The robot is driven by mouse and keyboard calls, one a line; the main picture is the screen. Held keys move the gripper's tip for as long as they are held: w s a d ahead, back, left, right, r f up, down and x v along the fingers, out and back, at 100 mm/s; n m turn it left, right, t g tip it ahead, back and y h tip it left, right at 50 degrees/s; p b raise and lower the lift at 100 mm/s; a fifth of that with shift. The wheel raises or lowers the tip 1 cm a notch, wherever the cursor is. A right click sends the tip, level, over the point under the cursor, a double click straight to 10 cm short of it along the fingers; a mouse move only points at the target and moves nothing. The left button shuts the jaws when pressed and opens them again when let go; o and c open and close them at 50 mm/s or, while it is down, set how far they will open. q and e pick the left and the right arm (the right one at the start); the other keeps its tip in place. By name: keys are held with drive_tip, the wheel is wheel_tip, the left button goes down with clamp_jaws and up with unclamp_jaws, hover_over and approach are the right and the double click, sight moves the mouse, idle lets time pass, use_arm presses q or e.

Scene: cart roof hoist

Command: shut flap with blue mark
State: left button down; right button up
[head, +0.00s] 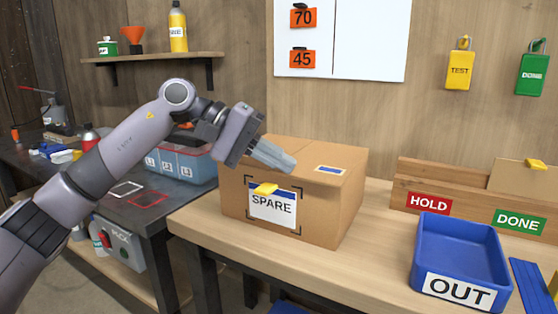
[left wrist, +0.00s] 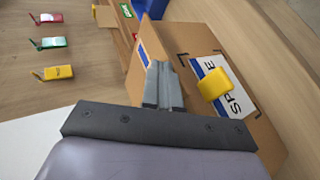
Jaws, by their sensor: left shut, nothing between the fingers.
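A brown cardboard box (head: 318,215) with a SPARE label stands on the wooden bench. Its top flap with the blue mark (head: 330,170) looks about flat across the box in the head view; I cannot tell whether it is fully down. My left gripper (head: 284,160) is shut and empty, its fingers over the top of the box near the front edge. Part of the flap is hidden behind them. In the left wrist view the shut fingers (left wrist: 163,72) lie over the top edge, beside the SPARE face. I cannot tell whether they touch the flap. My right gripper is out of view.
A yellow clip (head: 265,189) sits on the box front. A blue OUT tray (head: 427,262) stands to the right, before a wooden rack (head: 409,171) with HOLD and DONE labels. A dark bench (head: 180,210) with a bin is at left. Bench between box and tray is clear.

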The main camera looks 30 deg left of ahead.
use_arm(q)
drive_tip(key=shift+d, duration=0.15)
drive_tip(key=shift+d+f, duration=0.25)
drive_tip(key=shift+d, duration=0.45)
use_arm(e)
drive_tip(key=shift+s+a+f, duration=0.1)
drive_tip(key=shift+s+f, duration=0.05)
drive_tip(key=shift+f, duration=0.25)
use_arm(q)
drive_tip(key=s+a+r+p, duration=0.2)
drive_tip(key=s+a+r, duration=0.1)
drive_tip(key=a+r, duration=0.5)
drive_tip(key=shift+s+r, duration=0.25)
drive_tip(key=shift+r, duration=0.65)
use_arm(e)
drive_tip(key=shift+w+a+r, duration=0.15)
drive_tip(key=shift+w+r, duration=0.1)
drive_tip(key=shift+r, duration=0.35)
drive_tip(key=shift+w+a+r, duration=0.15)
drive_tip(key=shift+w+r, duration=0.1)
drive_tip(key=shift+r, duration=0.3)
use_arm(q)
drive_tip(key=shift+a, duration=0.1)
